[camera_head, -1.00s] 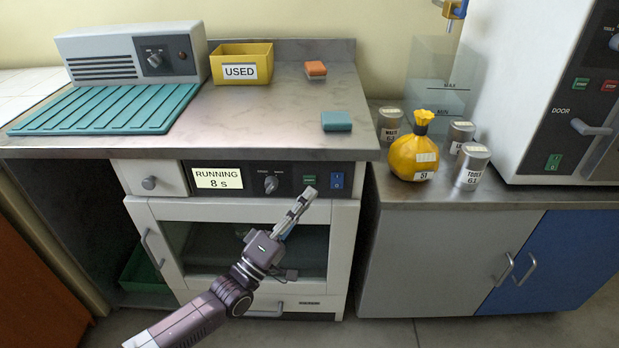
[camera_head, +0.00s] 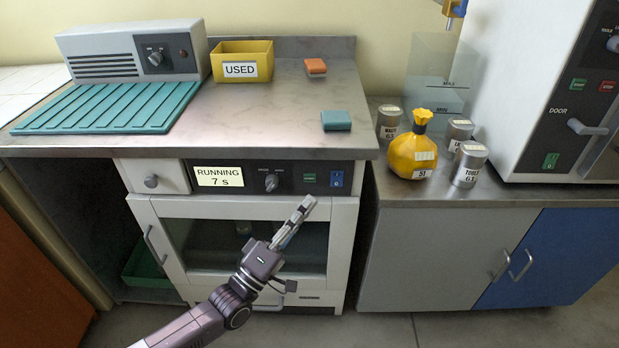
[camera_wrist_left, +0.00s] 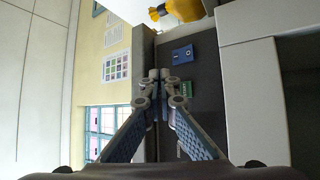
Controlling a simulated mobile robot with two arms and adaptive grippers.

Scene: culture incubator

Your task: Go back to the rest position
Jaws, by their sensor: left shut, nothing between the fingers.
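My left gripper (camera_head: 303,208) is shut and empty in the head view. It is in front of the incubator (camera_head: 340,215), just below its control panel. In the left wrist view my left gripper (camera_wrist_left: 160,78) has its fingertips together, with the green button (camera_wrist_left: 186,88) and the blue switch (camera_wrist_left: 183,54) beyond them. The incubator's display (camera_head: 219,177) reads RUNNING 7 s. Its door with a dark window is closed. My right gripper is not in view.
The counter (camera_head: 250,120) above holds a yellow USED bin (camera_head: 242,62), a teal block (camera_head: 336,120), an orange block (camera_head: 315,67) and a teal ribbed mat (camera_head: 105,107). A yellow tied bag (camera_head: 412,153) and several metal cans stand on the right counter. The floor in front is clear.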

